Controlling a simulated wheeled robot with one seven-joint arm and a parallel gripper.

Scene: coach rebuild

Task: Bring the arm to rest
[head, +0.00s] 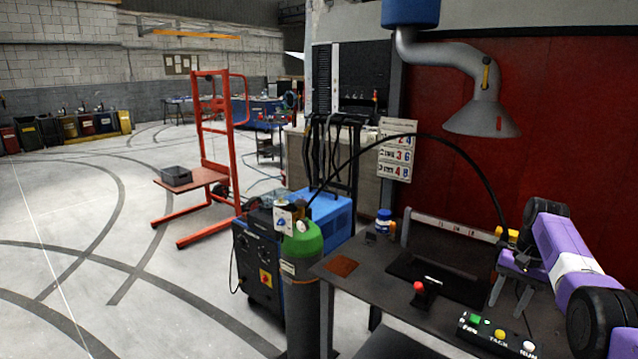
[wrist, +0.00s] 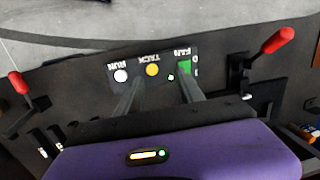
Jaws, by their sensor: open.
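My arm, purple and black, reaches in from the right edge of the head view. My gripper (head: 508,302) hangs fingers-down above the dark bench (head: 345,289), with its two fingers apart and nothing between them. In the wrist view, my gripper (wrist: 158,92) shows both grey fingers spread over a black control box (wrist: 136,88). The box has a white RUN button, a yellow TACK button and a green FAN switch. The head view shows this box (head: 470,332) at the bench's front. The gap between fingertips and box is hard to judge.
A red-knobbed lever (head: 419,289) stands on the bench; the wrist view shows red handles at left (wrist: 17,84) and right (wrist: 279,42). A green-topped cylinder (head: 301,246) stands left of the bench. A grey extraction hood (head: 482,118) hangs above. Open floor lies left.

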